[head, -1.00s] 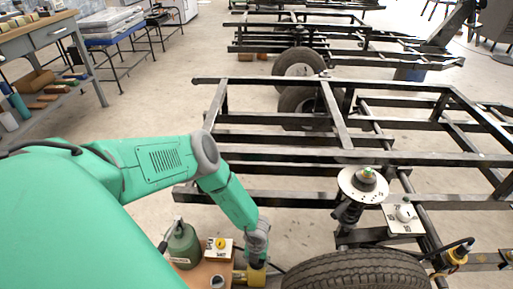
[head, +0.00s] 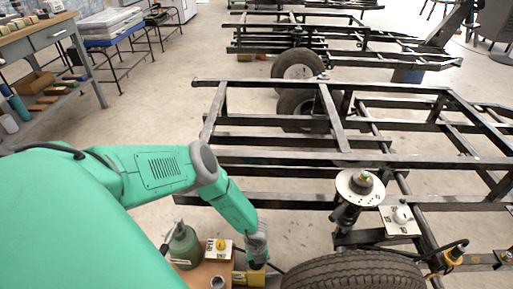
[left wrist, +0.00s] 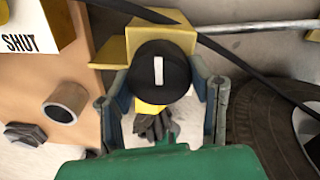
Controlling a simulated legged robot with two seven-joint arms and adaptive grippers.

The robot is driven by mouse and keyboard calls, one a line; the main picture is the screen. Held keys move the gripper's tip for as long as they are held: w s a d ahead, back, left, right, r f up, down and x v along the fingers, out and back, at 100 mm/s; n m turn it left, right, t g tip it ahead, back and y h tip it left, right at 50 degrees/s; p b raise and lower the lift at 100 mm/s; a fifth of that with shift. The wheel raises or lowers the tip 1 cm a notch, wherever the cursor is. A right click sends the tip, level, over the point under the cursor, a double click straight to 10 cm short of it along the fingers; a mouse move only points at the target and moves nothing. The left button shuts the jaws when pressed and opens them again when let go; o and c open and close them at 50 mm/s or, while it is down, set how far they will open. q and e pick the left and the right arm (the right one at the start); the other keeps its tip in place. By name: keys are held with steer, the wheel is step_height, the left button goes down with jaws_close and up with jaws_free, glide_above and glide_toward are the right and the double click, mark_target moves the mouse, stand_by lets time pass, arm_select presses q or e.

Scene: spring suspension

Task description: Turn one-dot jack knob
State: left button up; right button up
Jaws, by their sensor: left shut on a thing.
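A black round knob (left wrist: 162,74) with one white bar mark on its face sits on a yellow jack body (left wrist: 185,38) in the left wrist view. My left gripper (left wrist: 165,88) has a finger on each side of the knob and is shut on it. In the head view, my left gripper (head: 256,264) is at the yellow jack (head: 251,279), low in the picture beside the tire; the knob is hidden there by my wrist. My right gripper is in neither view.
A tire (head: 355,272) is close on the right. A black steel frame (head: 290,197) lies behind.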

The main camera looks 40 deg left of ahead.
arm_select(q)
steer(key=shift+w+a+r, duration=0.15)
steer(key=shift+w, duration=0.25)
steer(key=o, duration=1.2)
steer(key=shift+c, duration=0.2)
steer(key=shift+s, duration=0.15)
steer(key=shift+s, duration=0.1)
step_height(320, 180, up, 12)
steer(key=shift+f, duration=0.2)
